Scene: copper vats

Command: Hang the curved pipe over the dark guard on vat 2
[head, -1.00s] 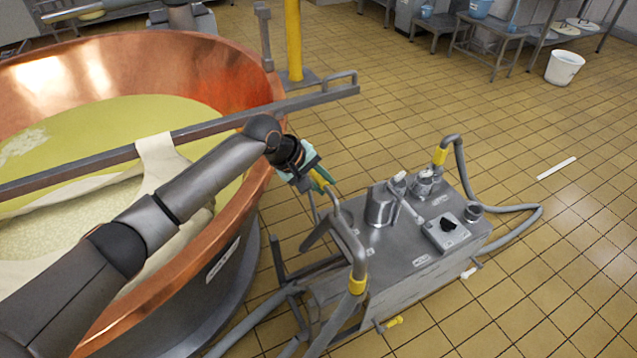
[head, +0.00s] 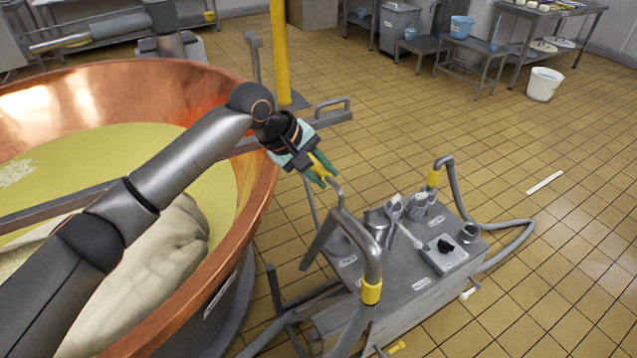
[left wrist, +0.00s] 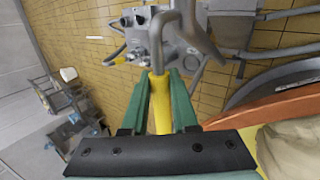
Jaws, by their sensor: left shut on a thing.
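My left gripper (head: 318,170) has green fingers shut on the yellow part of the curved grey pipe (head: 374,258). In the left wrist view the yellow part lies between the fingers (left wrist: 160,88), and the pipe (left wrist: 186,14) bends away beyond them. A yellow collar joins the pipe's lower end to a hose. The gripper is outside the copper vat (head: 262,185), right of its rim, with the pipe in front of the grey pump cart (head: 400,270). I cannot pick out the dark guard or read the vat's number. My right gripper is not in view.
A grey bar (head: 335,116) crosses the vat and sticks out past its rim. Pale cloth (head: 165,255) lies in the vat. A yellow post (head: 280,50) stands behind. Another hose (head: 520,228) loops right of the cart. The tiled floor is open at the right, with a white bucket (head: 543,84).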

